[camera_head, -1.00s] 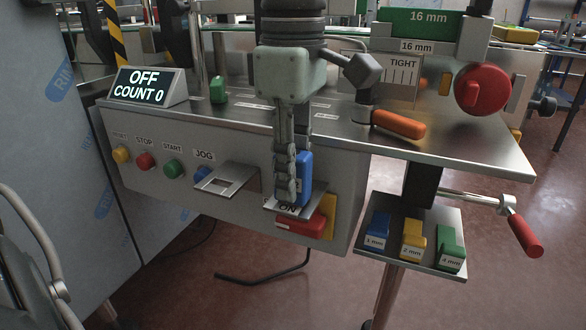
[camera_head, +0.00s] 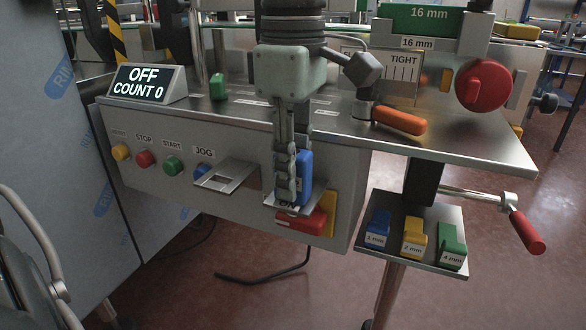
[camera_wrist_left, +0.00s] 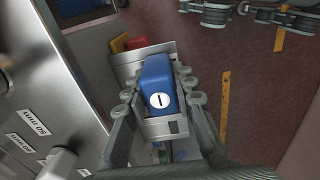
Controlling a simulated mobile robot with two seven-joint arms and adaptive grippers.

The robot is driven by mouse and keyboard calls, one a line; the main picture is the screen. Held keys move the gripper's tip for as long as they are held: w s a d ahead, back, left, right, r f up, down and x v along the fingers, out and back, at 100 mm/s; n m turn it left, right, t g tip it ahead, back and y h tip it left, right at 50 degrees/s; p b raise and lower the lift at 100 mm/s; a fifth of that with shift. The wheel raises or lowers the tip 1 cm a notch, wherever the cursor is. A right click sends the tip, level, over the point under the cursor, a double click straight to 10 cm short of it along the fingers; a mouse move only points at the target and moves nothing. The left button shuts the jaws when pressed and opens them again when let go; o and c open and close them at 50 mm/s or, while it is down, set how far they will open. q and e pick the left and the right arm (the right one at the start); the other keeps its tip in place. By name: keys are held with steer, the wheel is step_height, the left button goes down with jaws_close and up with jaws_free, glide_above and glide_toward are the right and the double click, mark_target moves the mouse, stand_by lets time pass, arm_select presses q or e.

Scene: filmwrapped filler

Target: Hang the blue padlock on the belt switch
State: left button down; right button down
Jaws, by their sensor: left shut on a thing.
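The blue padlock (camera_head: 306,172) is between the fingers of my left gripper (camera_head: 287,190), which is shut on it. In the left wrist view the padlock's blue body (camera_wrist_left: 157,72) shows a white keyhole disc facing the camera. The belt switch, with a red handle (camera_head: 298,221) and yellow backing plate (camera_head: 329,215), is on the front of the grey cabinet. The padlock is right at the switch's metal bracket (camera_head: 272,199). Its shackle is hidden, so I cannot tell whether it passes through. What looks like my right gripper (camera_wrist_left: 242,12) shows at the wrist view's top edge.
An empty slotted metal bracket (camera_head: 228,177) projects left of the switch, near the row of buttons. The steel tabletop (camera_head: 450,150) overhangs to the right. Below it, a small tray (camera_head: 450,219) holds blue, yellow and green blocks. The display (camera_head: 146,82) reads OFF, COUNT 0.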

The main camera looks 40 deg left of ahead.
arm_select(q)
steer(key=c, duration=1.2)
jaws_free()
steer(key=shift+f, duration=0.1)
step_height(320, 180, up, 12)
steer(key=shift+r, duration=0.1)
